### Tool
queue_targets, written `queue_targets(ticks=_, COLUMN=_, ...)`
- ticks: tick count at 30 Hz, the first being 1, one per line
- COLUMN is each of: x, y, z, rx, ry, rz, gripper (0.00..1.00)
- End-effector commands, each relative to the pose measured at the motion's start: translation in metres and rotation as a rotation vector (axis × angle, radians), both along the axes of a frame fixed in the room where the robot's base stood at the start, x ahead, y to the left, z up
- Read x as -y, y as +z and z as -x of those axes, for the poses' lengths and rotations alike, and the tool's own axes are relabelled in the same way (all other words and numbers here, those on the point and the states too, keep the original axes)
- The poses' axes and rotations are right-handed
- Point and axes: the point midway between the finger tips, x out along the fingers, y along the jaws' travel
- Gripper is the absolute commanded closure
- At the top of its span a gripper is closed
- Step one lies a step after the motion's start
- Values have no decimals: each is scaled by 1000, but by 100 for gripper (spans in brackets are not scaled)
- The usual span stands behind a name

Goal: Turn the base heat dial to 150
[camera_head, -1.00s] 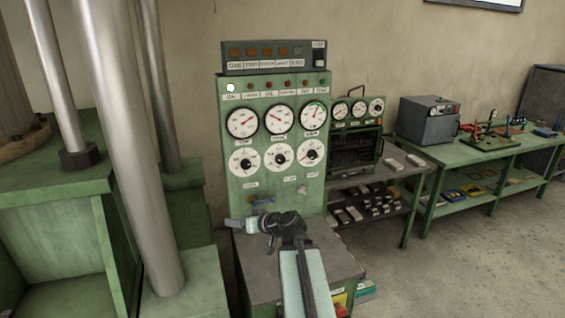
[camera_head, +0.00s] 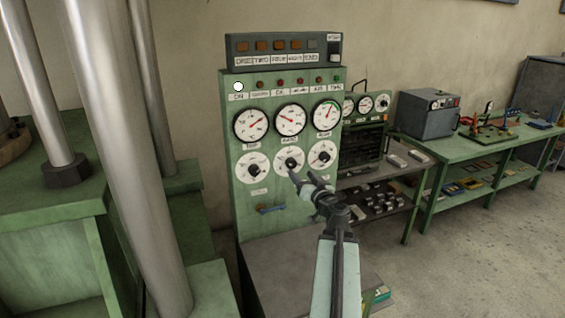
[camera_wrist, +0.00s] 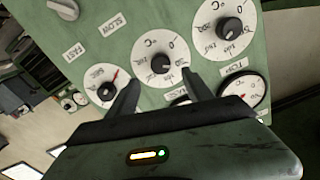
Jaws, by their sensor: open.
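The green control panel (camera_head: 240,222) has a lower row of white dials. The middle one, with a black knob and a °C scale, appears to be the base heat dial (camera_head: 289,163); it also shows in the wrist view (camera_wrist: 160,64), upside down. The knob's exact reading cannot be made out. My gripper (camera_head: 301,181) is in front of the panel, just below and right of this dial. In the wrist view my gripper (camera_wrist: 160,78) is open and empty, its fingers on either side of the dial's near edge. I cannot tell whether they touch the panel.
A similar dial (camera_wrist: 230,28) with a black knob is beside it, labelled TOP. A smaller dial with a red needle (camera_wrist: 107,90) is on the other side. Round gauges (camera_head: 290,118) line the row above. A grey bench top (camera_head: 290,270) stands in front.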

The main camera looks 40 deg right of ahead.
Motion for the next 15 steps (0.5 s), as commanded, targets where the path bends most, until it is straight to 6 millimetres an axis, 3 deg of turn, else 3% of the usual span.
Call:
queue_targets(ticks=8, x=3, y=0, z=-6, rx=0, ry=0, rz=0, gripper=41)
queue_targets(ticks=15, x=18, y=0, z=-42, rx=0, ry=2, rz=0, gripper=41)
